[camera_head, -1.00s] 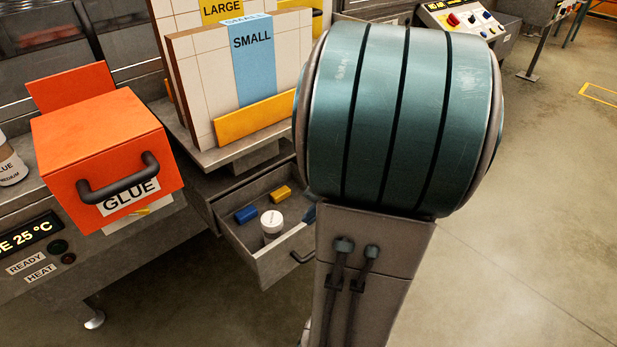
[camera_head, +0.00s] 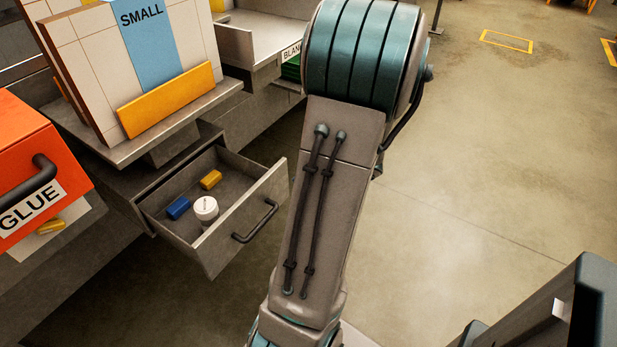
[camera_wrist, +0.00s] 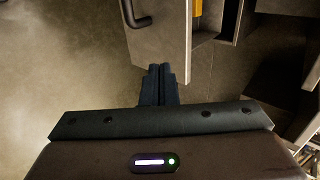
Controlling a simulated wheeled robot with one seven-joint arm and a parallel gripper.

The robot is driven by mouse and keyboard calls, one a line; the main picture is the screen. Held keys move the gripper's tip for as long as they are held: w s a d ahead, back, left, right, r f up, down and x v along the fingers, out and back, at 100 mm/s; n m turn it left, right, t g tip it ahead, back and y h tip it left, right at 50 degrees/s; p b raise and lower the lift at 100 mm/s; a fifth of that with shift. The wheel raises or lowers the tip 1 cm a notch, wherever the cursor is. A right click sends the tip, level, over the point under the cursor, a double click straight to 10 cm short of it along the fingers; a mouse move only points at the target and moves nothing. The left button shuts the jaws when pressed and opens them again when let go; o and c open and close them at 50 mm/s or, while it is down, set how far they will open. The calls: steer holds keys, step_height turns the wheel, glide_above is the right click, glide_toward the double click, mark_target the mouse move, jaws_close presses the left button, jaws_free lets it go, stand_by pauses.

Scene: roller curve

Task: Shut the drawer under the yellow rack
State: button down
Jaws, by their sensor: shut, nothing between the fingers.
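The grey drawer (camera_head: 222,240) is pulled out under the rack with the yellow front lip (camera_head: 170,98). Its dark bar handle (camera_head: 256,222) is on the front panel. Inside lie a blue block (camera_head: 178,208), a yellow block (camera_head: 211,180) and a white round container (camera_head: 205,209). In the wrist view, my gripper (camera_wrist: 160,72) is shut and empty. Its fingertips appear just below the drawer's front panel (camera_wrist: 168,35) in the picture, with the handle (camera_wrist: 135,15) to their upper left. I cannot tell whether they touch the panel.
An orange GLUE box (camera_head: 30,160) with a handle stands left of the drawer. Boards with a blue SMALL label (camera_head: 145,45) stand on the rack. A grey tray (camera_head: 270,35) is behind. The floor (camera_head: 470,190) to the right is clear.

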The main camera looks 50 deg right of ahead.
mark_target(271, 179)
steer(key=w+f, duration=0.1)
steer(key=w, duration=0.1)
steer(key=w+f, duration=0.1)
steer(key=w, duration=0.1)
steer(key=w+f, duration=0.1)
steer(key=w, duration=0.2)
steer(key=shift+a, duration=0.25)
steer(key=shift+w, duration=0.1)
steer(key=shift+b, duration=0.35)
